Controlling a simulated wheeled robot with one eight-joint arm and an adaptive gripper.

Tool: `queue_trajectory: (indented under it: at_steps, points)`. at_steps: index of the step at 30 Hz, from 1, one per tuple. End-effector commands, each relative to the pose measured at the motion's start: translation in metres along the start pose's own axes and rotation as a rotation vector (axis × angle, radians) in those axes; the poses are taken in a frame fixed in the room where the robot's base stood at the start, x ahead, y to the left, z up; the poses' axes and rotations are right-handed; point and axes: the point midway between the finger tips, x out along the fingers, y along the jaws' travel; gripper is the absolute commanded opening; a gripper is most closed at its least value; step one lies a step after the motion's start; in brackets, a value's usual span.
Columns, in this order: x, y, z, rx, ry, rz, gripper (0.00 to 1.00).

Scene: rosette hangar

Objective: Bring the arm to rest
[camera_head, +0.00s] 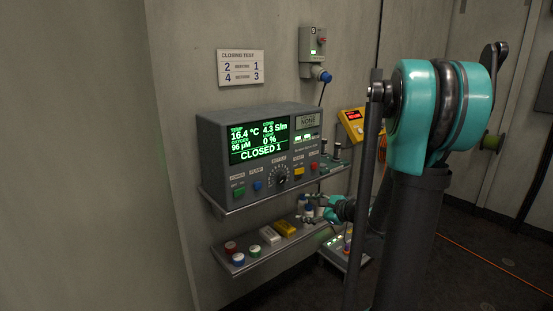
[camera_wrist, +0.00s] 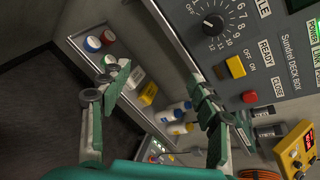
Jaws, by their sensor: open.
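My gripper (camera_head: 323,206) is open and empty in the head view, at the right part of the shelf area below the grey control box (camera_head: 219,125). In the wrist view my gripper (camera_wrist: 160,93) has its two fingers spread wide. Between and beyond them are a yellow block (camera_wrist: 148,93) and white bottles with blue parts (camera_wrist: 177,128). The fingers appear close to the shelf things; whether they touch any is not clear. My teal and dark arm rises at the right of the head view and hides part of the wall.
The box's screen reads CLOSED 1. A lower shelf (camera_head: 236,256) holds several round caps, a white block (camera_head: 270,235) and a yellow block. A grey switch box (camera_head: 312,45) and a yellow device (camera_head: 352,122) are on the wall. An orange cable (camera_head: 490,260) lies on the floor.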

Motion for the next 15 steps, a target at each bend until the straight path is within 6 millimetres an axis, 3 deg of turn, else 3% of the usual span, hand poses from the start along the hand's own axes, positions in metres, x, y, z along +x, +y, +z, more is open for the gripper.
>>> queue_trajectory:
  at_steps: [3, 9, 15]
  points:
    - [-0.014, 0.057, 0.003, -0.343, 0.102, 0.158, 0.62]
    - [-0.058, 0.136, -0.017, -0.932, 0.216, 0.471, 0.62]
    - [-0.116, 0.187, -0.049, -1.439, 0.254, 0.802, 0.62]
